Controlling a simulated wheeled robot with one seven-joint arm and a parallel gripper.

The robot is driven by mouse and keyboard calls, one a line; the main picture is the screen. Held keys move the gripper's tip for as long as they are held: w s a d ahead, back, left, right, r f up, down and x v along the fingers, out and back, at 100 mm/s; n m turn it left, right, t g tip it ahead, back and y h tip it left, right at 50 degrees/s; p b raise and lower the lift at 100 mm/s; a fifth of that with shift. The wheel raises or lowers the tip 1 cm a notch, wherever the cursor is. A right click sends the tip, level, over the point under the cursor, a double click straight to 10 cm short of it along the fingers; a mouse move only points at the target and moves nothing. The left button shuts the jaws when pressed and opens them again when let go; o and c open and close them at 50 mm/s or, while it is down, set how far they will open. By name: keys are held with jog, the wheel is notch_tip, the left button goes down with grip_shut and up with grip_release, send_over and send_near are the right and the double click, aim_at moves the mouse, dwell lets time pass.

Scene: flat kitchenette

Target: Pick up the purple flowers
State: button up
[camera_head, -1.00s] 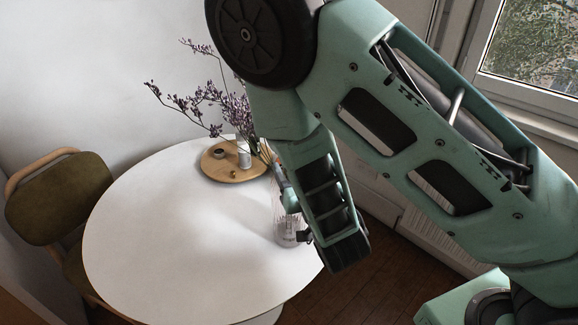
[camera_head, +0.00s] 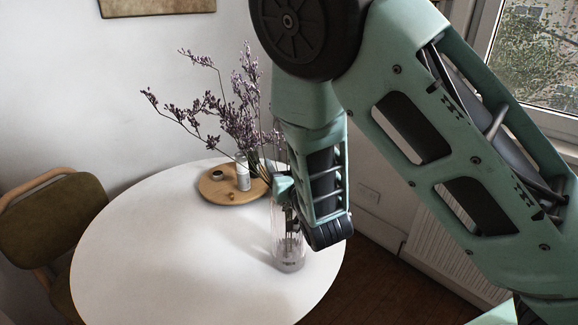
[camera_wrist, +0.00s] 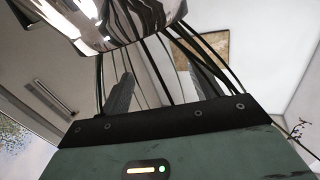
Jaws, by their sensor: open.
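The purple flowers (camera_head: 238,115) stand as thin branching sprigs at the back of the round white table, behind a wooden tray. Their stems are partly hidden by the tray's items and my arm. A clear glass vessel (camera_head: 289,250) stands near the table's right edge, partly covered by my gripper (camera_head: 290,208). In the wrist view my gripper (camera_wrist: 155,82) has its two dark fingers apart. Thin dark stalks and a shiny curved surface (camera_wrist: 130,20) show beyond the fingers; I cannot tell what they belong to. A thin sprig (camera_wrist: 298,130) shows at the right edge.
The wooden tray (camera_head: 215,193) holds a white can (camera_head: 242,172) and a small dark bowl (camera_head: 217,174). The white table (camera_head: 150,250) is bare at the front and left. A chair (camera_head: 55,225) stands at the left. A radiator (camera_head: 435,235) is below the window.

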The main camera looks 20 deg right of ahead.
jog(key=shift+w, duration=0.4)
jog(key=c, duration=1.1)
jog(key=shift+r, duration=0.1)
notch_tip(320, 180, up, 10)
jog(key=shift+f+b, duration=0.1)
jog(key=shift+b, duration=0.2)
jog(key=shift+r+p, duration=9.15)
jog(key=shift+r, duration=4.4)
jog(key=shift+s+f, duration=0.1)
jog(key=shift+f, duration=0.05)
